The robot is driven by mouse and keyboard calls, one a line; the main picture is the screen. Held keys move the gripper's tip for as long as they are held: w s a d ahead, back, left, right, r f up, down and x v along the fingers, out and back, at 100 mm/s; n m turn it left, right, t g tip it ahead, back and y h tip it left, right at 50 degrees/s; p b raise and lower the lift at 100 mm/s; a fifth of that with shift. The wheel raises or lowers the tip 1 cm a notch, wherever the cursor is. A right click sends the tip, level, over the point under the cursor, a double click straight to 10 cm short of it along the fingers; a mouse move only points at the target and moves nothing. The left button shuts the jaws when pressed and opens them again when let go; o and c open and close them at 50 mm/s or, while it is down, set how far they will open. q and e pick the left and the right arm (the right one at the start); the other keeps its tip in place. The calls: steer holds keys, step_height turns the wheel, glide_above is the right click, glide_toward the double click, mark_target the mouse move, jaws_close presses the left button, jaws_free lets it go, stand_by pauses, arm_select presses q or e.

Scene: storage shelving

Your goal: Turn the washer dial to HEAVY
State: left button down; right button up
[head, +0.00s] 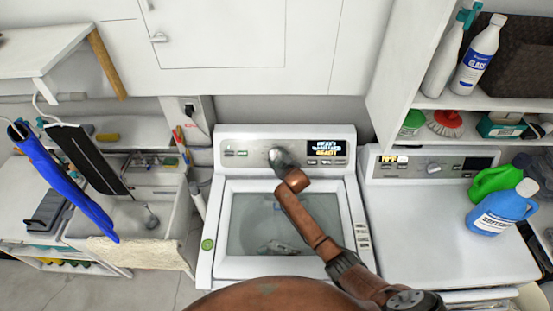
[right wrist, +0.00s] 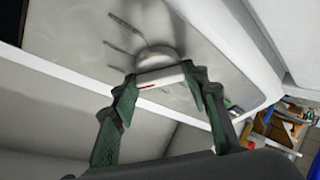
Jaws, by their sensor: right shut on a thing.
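The white washer (head: 213,238) stands in the middle of the head view, with a grey control panel (head: 245,151) along its back. A lit display (head: 326,148) sits on the panel's right part; its small text is too blurred to read surely. My right gripper (head: 283,158) reaches the middle of the panel, and my arm hides the dial there. In the right wrist view, the silver dial has a pale grip bar with a red mark (right wrist: 158,78). The green fingers of my right gripper (right wrist: 160,80) are shut on this bar, one on each side. My left gripper is out of view.
A second white machine (head: 410,205) stands to the right, with blue (head: 497,212) and green (head: 494,182) bottles on top. A sink (head: 165,215) is to the left. A cabinet (head: 225,45) hangs above the washer, and a shelf (head: 470,103) stands at the upper right.

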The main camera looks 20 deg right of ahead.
steer(key=shift+f+m, duration=0.15)
steer(key=shift+m, duration=0.35)
steer(key=o, duration=1.2)
steer(key=shift+c, duration=0.2)
steer(key=shift+s, duration=0.1)
steer(key=v, duration=1.2)
